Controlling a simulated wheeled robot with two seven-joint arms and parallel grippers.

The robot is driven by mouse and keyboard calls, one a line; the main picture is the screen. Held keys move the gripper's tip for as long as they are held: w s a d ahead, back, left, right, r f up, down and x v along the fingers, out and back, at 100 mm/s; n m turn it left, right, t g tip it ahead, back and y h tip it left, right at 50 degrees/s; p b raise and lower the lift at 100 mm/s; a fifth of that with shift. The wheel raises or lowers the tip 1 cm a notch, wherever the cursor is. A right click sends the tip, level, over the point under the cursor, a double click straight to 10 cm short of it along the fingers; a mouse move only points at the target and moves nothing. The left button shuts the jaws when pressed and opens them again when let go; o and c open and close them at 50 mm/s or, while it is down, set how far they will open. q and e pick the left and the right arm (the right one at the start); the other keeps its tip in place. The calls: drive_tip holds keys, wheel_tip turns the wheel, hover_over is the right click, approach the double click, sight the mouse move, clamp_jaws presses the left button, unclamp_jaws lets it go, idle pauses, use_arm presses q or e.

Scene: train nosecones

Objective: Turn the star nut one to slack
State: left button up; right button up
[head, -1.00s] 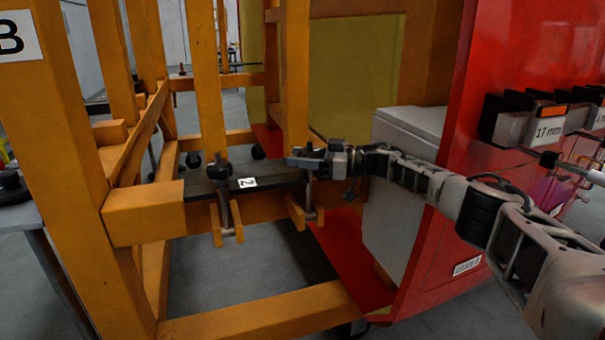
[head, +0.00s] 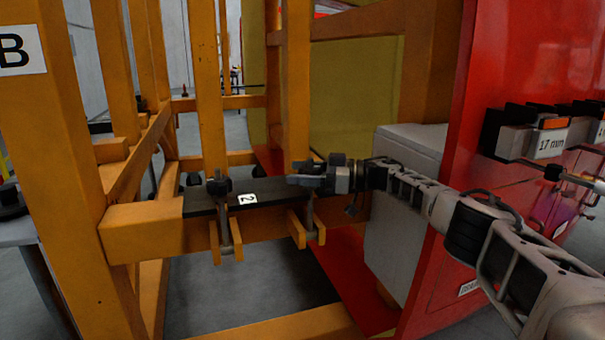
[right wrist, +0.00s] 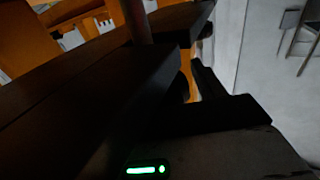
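An orange frame beam (head: 150,232) carries a black bar (head: 270,190) with a white "2" label (head: 247,199). A black star nut (head: 218,184) on a swing bolt stands at the bar's left part. A second bolt (head: 309,212) stands at its right end; its star nut is mostly hidden by my right gripper (head: 304,180). That gripper is at the nut, coming from the right. In the right wrist view, its dark fingers (right wrist: 195,85) stand apart with a dark shape between them. Whether they press on the nut is too dark to tell. My left gripper is out of view.
Orange uprights (head: 208,80) rise behind the bar. A grey box (head: 392,230) and a red panel (head: 455,200) stand close under and beside my right arm. A "17 mm" tool holder (head: 532,140) is on the panel. Open floor shows below the beam.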

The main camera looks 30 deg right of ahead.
sight(302, 167)
drive_tip(key=shift+r, duration=0.1)
wheel_tip(302, 167, up, 3)
drive_tip(key=shift+s+r, duration=0.1)
drive_tip(key=shift+r, duration=0.1)
drive_tip(key=s+a+r+p, duration=0.1)
drive_tip(key=s+a+r, duration=0.6)
drive_tip(key=s, duration=0.5)
wheel_tip(302, 167, up, 2)
drive_tip(key=shift+r+p, duration=0.2)
drive_tip(key=shift+p, duration=0.2)
